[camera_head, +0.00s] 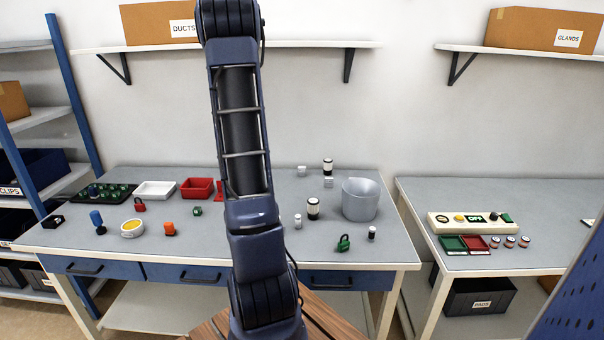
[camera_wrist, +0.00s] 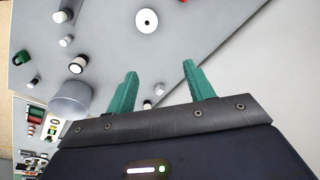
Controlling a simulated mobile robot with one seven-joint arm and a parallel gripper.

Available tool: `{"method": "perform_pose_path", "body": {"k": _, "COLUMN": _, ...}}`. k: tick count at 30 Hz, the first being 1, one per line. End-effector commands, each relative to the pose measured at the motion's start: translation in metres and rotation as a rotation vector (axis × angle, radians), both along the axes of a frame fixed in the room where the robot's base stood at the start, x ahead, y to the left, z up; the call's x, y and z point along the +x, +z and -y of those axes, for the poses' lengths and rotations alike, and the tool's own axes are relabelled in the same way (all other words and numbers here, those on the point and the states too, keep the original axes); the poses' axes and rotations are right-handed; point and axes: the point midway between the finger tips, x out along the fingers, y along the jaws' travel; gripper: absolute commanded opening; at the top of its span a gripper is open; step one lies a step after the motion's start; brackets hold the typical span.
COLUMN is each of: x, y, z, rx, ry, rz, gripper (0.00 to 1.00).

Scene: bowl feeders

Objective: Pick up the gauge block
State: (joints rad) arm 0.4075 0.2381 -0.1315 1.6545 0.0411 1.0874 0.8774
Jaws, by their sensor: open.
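I cannot tell for certain which object is the gauge block. The head view does not show my gripper.
A grey bucket (camera_head: 360,200) stands at the bench's right, with a green padlock (camera_head: 343,243) in front of it. Black-and-white cylinders (camera_head: 313,209) stand close by. Trays and small parts fill the left side. A shelf (camera_head: 300,45) overhangs the back. A second bench (camera_head: 500,263) lies right.

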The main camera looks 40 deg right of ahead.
Motion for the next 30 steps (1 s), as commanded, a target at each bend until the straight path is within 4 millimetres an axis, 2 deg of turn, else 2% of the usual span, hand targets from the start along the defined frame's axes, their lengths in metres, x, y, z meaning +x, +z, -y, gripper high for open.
{"method": "perform_pose_path", "body": {"k": 1, "x": 0.008, "y": -0.01, "z": 0.019, "rx": 0.005, "ry": -0.046, "rz": -0.009, "gripper": 0.53}}
{"method": "perform_pose_path", "body": {"k": 6, "x": 0.028, "y": -0.04, "z": 0.077, "rx": 0.017, "ry": -0.2, "rz": -0.031, "gripper": 0.53}}
{"method": "perform_pose_path", "body": {"k": 14, "x": 0.048, "y": -0.097, "z": 0.167, "rx": 0.026, "ry": -0.432, "rz": -0.063, "gripper": 0.53}}
{"method": "perform_pose_path", "body": {"k": 24, "x": 0.049, "y": -0.188, "z": 0.278, "rx": 0.028, "ry": -0.725, "rz": -0.107, "gripper": 0.53}}
{"method": "perform_pose_path", "body": {"k": 30, "x": 0.04, "y": -0.238, "z": 0.328, "rx": 0.024, "ry": -0.865, "rz": -0.128, "gripper": 0.53}}
